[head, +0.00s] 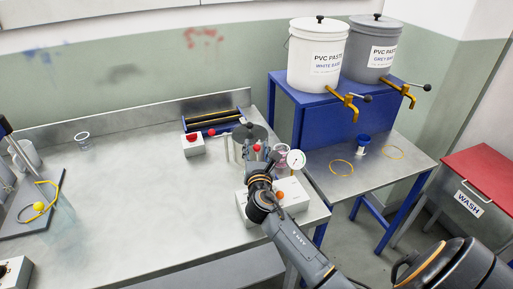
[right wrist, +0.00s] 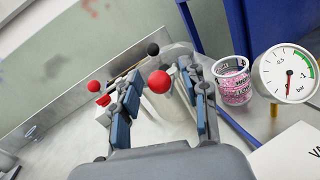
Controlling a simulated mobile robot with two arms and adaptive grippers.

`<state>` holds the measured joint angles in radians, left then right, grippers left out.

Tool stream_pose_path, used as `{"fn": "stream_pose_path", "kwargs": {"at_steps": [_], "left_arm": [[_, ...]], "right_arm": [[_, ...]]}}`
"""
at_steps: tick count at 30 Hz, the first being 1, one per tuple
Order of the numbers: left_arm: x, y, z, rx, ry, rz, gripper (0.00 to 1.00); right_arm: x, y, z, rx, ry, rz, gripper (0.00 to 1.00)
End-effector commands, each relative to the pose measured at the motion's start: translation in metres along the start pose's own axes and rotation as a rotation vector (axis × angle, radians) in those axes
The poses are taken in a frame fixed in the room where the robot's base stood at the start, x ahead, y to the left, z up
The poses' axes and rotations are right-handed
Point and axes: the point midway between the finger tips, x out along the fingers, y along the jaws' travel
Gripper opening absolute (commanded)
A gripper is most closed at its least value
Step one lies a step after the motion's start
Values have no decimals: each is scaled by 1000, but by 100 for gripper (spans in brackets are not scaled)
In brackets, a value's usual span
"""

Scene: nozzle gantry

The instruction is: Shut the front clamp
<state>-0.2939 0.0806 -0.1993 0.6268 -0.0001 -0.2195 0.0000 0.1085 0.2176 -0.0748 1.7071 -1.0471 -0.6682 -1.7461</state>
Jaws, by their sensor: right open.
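The vacuum pot stands near the right end of the bench, its grey lid (head: 250,130) partly hidden behind my right gripper (head: 261,150). In the right wrist view my right gripper (right wrist: 162,105) is open, with one dark finger pad on each side. A red ball knob (right wrist: 160,82), which looks like the front clamp's handle end, shows between the fingers. I cannot tell whether they touch it. Another red knob (right wrist: 93,86) sticks out at the left, also in the head view (head: 211,132). The clamp's body is mostly hidden. My left gripper is not in view.
A pressure gauge (head: 296,160) and a cup with pink contents (right wrist: 236,82) stand close right of my gripper. A white box with a red button (head: 192,146) is left of the pot. Paste buckets (head: 317,60) stand on a blue stand. The bench's middle is clear.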

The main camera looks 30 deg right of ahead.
Motion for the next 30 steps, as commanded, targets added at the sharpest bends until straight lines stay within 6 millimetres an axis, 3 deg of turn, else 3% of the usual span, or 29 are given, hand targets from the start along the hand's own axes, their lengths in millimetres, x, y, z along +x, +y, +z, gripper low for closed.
{"fn": "stream_pose_path", "kwargs": {"at_steps": [8, 15, 23, 30], "left_arm": [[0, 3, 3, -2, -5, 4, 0], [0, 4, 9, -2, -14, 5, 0], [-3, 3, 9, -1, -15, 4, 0], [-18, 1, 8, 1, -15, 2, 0]], "right_arm": [[2, 0, 0, 0, 1, 0, 45], [1, 0, 0, 0, 1, 0, 0], [1, -1, 1, -2, 3, 16, 0], [0, -6, 4, -6, 25, 119, 0]]}}
